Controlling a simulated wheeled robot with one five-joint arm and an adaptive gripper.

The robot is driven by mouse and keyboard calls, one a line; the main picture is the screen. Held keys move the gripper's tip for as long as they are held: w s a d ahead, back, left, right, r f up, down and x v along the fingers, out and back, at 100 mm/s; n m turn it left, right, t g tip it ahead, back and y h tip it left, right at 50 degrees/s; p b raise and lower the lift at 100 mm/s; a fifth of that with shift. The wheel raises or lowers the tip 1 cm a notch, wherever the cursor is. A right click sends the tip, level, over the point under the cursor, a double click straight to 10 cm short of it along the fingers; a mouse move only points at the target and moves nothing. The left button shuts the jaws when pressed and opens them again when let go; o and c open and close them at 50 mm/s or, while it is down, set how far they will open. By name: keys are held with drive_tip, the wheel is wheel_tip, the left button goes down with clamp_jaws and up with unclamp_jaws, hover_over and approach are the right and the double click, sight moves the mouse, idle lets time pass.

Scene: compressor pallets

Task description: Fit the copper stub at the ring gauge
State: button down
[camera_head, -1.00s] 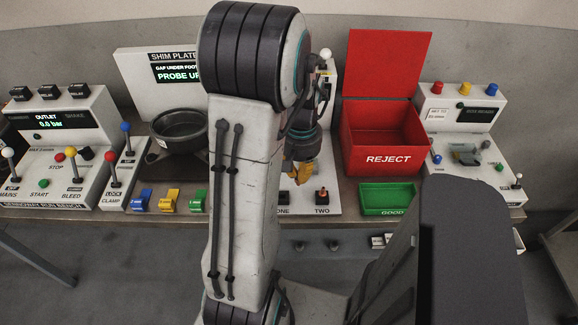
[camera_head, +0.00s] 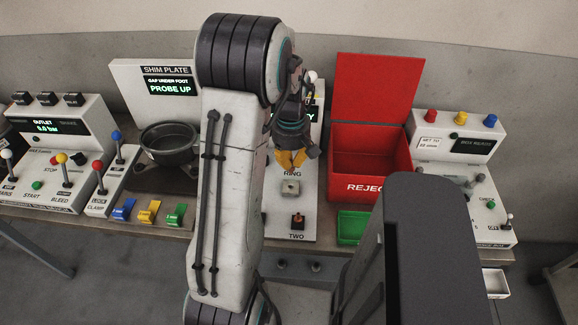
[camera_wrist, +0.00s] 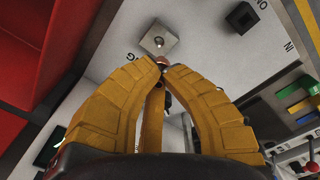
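My gripper (camera_head: 291,163) has yellow fingers and points down over the grey panel. In the wrist view, its fingertips (camera_wrist: 163,64) close on a small copper-coloured piece, apparently the copper stub (camera_wrist: 164,61); most of it is hidden by the fingers. The ring gauge (camera_head: 290,188) is a small pale square block with a central hole, below the label RING. In the wrist view, the ring gauge (camera_wrist: 157,40) lies just beyond the fingertips, and the held piece appears apart from it. A dark holder (camera_head: 297,221) marked TWO bears a copper-coloured piece.
The red REJECT bin (camera_head: 369,188) with raised lid and the green GOOD tray (camera_head: 352,228) stand to the right. A dark round pan (camera_head: 169,143) and coloured clips (camera_head: 149,211) are left of my arm. A dark square socket (camera_wrist: 242,17) shows in the wrist view.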

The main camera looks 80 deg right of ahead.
sight(291, 173)
drive_tip(key=n, duration=0.3)
drive_tip(key=shift+d, duration=0.3)
drive_tip(key=n, duration=0.4)
drive_tip(key=shift+r, duration=0.1)
drive_tip(key=shift+d+b, duration=0.1)
drive_tip(key=shift+b, duration=0.3)
drive_tip(key=shift+f+b, duration=2.65)
drive_tip(key=shift+f, duration=0.3)
drive_tip(key=shift+b, duration=0.45)
drive_tip(key=shift+f+b, duration=1.15)
drive_tip(key=shift+f, duration=0.25)
drive_tip(key=c, duration=1.3)
unclamp_jaws()
drive_tip(key=shift+c, duration=0.2)
